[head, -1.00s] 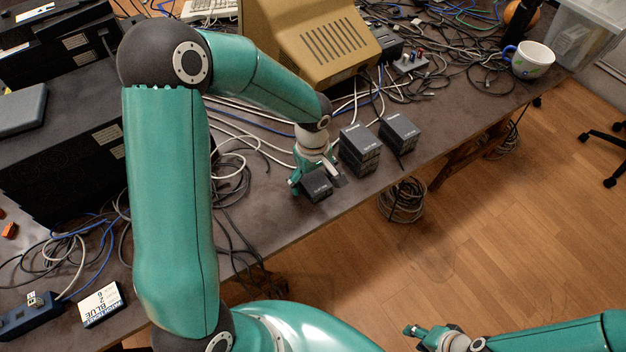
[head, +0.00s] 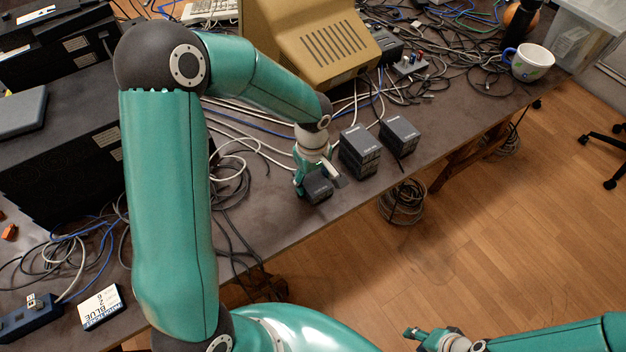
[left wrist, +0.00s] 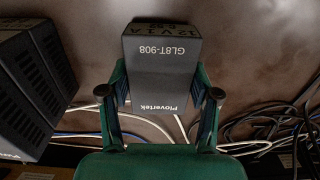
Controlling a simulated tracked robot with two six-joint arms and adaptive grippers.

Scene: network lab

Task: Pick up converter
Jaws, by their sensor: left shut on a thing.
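The converter (head: 318,188) is a small dark grey box near the front edge of the table in the head view. In the left wrist view the converter (left wrist: 160,75) shows white lettering, "Plovertek" and "GL8T-908". My left gripper (head: 316,180) is shut on it, with one finger against each side; the left wrist view shows both fingers (left wrist: 160,98). I cannot tell whether the box touches the table. My right gripper (head: 410,333) is at the bottom of the head view, away from the table; its opening is unclear.
Two stacks of similar dark boxes (head: 359,152) (head: 399,137) stand just right of my left gripper. A beige monitor (head: 325,45) and many loose cables lie behind. A mug (head: 530,62) stands far right.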

